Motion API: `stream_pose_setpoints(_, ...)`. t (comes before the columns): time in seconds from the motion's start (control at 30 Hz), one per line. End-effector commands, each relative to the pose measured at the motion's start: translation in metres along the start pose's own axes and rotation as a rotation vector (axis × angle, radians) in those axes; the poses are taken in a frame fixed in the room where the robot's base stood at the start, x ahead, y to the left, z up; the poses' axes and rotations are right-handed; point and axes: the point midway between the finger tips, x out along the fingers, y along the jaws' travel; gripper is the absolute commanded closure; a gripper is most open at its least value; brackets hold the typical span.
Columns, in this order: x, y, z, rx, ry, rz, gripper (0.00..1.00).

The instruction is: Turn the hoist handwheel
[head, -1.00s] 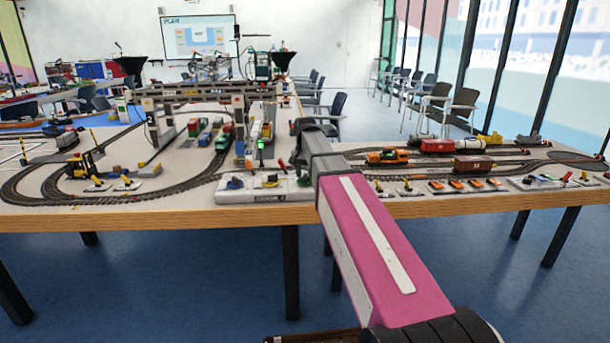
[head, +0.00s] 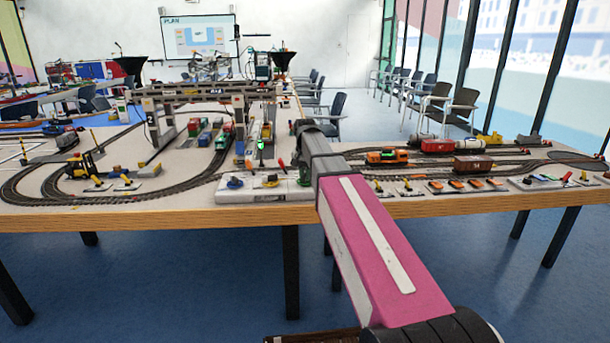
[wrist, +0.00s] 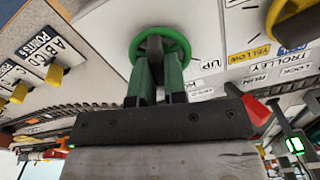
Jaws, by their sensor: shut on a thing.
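The hoist handwheel (wrist: 160,31) is a green ring with a dark grey middle on a pale control panel (wrist: 105,35), at the top centre of the wrist view. My gripper (wrist: 157,58) reaches onto it with two green fingers, one on each side of the grey middle part, and is shut on the wheel. The fingertips are partly hidden at the wheel. The word UP is printed right of the wheel. In the head view my forearm reaches to the panel (head: 240,193), and a bit of the green wheel (head: 305,177) shows beside my wrist.
Small yellow levers (wrist: 54,74) stand left. In the head view, tracks, an orange locomotive (head: 387,156) and a gantry crane (head: 205,92) share the table.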

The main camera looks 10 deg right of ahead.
Motion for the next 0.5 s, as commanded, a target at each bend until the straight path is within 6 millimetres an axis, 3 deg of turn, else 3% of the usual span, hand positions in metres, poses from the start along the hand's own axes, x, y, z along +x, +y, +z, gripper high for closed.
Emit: stream_pose_setpoints(0.5, -0.0004, 0.0003, 0.0000, -0.434, -0.001, 0.000, 1.00)
